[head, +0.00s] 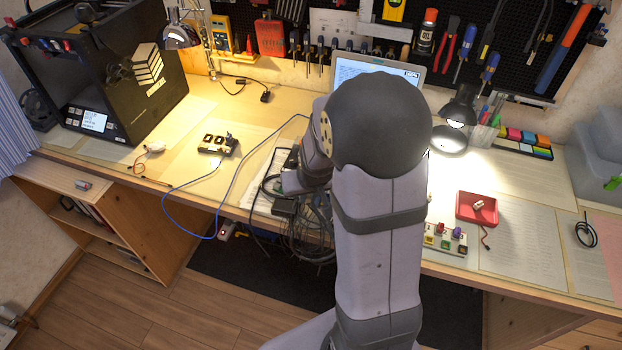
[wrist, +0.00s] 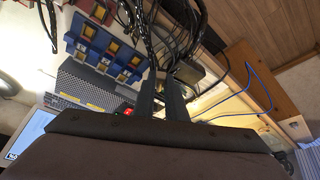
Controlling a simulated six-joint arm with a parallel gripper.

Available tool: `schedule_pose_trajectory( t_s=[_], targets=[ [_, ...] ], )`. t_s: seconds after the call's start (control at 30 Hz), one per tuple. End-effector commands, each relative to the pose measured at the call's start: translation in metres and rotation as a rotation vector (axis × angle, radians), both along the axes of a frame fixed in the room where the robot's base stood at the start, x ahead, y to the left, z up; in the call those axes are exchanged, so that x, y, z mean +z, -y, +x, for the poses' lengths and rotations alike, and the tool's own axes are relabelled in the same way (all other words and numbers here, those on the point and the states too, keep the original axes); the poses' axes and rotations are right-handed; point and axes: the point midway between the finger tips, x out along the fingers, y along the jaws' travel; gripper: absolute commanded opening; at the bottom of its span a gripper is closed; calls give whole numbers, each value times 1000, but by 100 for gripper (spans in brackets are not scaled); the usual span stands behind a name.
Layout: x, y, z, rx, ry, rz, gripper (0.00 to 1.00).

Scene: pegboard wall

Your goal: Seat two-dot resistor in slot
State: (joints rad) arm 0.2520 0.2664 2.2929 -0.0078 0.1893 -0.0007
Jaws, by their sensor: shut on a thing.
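My gripper (wrist: 162,74) shows in the wrist view with its two dark fingers close together among black cables. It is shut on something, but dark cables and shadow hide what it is. A blue block (wrist: 88,32) with several yellow-lined slots lies to the left of the fingers, apart from them. I cannot make out a resistor with two dots in either view. In the head view my arm covers the middle of the bench and the fingers cannot be made out. A small black board (head: 217,146) with yellow-edged openings lies left of my arm.
Black cables (head: 314,243) hang over the bench's front edge beside my arm. A blue cable (head: 187,212) loops to the left. A red tray (head: 476,207) and a board with coloured parts (head: 446,238) lie to the right. A laptop (head: 378,70) stands behind.

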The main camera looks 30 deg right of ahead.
Motion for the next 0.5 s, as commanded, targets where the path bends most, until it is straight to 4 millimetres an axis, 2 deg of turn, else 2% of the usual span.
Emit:
schedule_pose_trajectory(
  t_s=[0.03, 0.27, 0.5],
  targets=[
    [5, 7, -6, -19, -4, 0, 0],
    [8, 54, -39, -137, -10, -7, 0],
    [11, 126, -101, -338, -17, -12, 0]
  ],
)
